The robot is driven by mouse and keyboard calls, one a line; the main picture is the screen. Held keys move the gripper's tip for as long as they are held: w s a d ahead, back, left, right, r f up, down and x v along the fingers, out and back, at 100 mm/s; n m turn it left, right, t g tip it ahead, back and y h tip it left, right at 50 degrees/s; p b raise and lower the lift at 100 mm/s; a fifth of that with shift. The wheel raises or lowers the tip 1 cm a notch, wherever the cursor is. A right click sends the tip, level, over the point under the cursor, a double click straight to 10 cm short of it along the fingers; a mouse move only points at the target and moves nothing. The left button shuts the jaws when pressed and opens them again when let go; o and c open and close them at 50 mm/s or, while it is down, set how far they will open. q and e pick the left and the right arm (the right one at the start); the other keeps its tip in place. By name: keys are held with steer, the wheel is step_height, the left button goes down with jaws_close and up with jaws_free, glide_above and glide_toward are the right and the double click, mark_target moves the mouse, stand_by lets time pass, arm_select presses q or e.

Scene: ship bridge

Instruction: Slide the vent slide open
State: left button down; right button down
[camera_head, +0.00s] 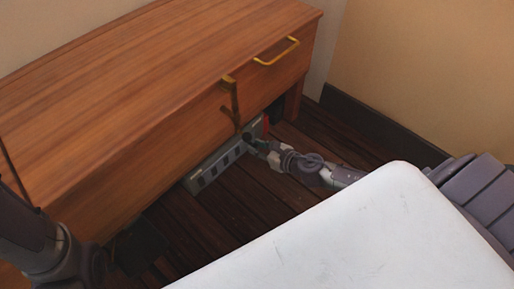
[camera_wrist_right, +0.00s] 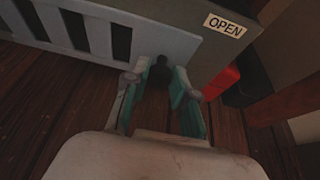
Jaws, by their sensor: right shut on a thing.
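The vent (camera_head: 216,168) is a grey slotted panel low on the floor along the front of the wooden cabinet. In the right wrist view its slotted slide (camera_wrist_right: 90,30) has dark openings showing between pale bars. A dark knob (camera_wrist_right: 161,68) stands out at the slide's right end. My right gripper (camera_head: 250,138) reaches in from the right. In the wrist view its teal fingers (camera_wrist_right: 160,82) are closed around the knob, one on each side. The plate right of the slide carries an "OPEN" label (camera_wrist_right: 225,25). Of my left arm only links show at the lower left; its fingertips do not show.
The wooden cabinet (camera_head: 150,75) stands over the vent, with a yellow drawer handle (camera_head: 277,52). A red part (camera_wrist_right: 221,82) sits at the vent's right end, near a cabinet leg (camera_head: 293,98). Dark plank floor (camera_head: 215,220) lies in front. A white surface fills the lower right.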

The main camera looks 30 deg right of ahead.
steer(key=c, duration=0.9)
jaws_free()
steer(key=shift+w+d, duration=0.15)
steer(key=shift+d, duration=0.2)
steer(key=shift+c, duration=0.2)
steer(key=shift+a, duration=0.1)
steer(key=v, duration=1.2)
